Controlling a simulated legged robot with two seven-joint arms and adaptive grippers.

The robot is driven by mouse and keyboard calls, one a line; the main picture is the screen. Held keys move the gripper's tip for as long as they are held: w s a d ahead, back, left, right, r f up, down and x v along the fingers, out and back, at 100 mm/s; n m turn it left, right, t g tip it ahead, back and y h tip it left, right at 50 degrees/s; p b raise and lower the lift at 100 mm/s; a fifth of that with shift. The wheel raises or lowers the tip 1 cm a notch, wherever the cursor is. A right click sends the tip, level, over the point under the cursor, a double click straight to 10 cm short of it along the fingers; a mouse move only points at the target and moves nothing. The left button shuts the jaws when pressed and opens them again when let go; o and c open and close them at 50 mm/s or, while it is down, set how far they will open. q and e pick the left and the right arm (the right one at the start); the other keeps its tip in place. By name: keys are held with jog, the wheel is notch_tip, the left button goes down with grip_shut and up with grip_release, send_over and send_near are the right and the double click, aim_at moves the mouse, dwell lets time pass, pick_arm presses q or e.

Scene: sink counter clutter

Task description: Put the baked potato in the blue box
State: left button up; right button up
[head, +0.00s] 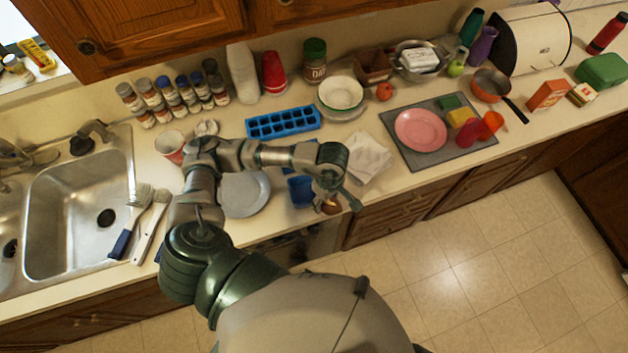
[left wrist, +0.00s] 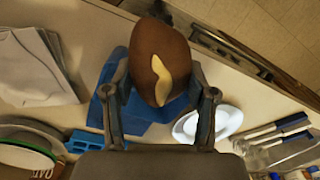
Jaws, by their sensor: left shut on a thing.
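The baked potato (left wrist: 150,40) is brown with a pale yellow slit on top. My left gripper (left wrist: 158,78) is shut on it, one finger on each side. In the head view the potato (head: 331,208) shows only as a small brown patch under the left gripper (head: 338,195), near the counter's front edge. My right gripper is not in view.
A grey-blue plate (head: 246,195) stands left of the box, and a crumpled white cloth (head: 368,157) lies to the right. A blue ice tray (head: 283,122) is behind. A pink plate (head: 420,130) rests on a grey mat (head: 405,160). The sink (head: 80,210) is at left.

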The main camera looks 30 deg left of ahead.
pick_arm(q)
jog(key=s+d+r+n+p, duration=0.1)
jog(key=s+r+n+p, duration=0.2)
jog(key=s+n, duration=0.7)
jog(key=w+a+f+n+b, duration=0.1)
jog(key=w+a+b, duration=0.4)
jog(key=b, duration=0.5)
jog(key=shift+w+f+h, duration=0.15)
jog(key=shift+f+h, duration=0.15)
jog(key=shift+h, duration=0.1)
jog(key=w+a+p, duration=0.1)
jog(key=w+a, duration=0.4)
jog(key=shift+r+p, duration=0.15)
jog(key=shift+p, duration=0.25)
jog(key=f, duration=0.2)
jog(key=p, duration=0.1)
jog(key=shift+w+a+f, duration=0.4)
jog(key=shift+f, duration=0.5)
jog(key=shift+f, duration=0.1)
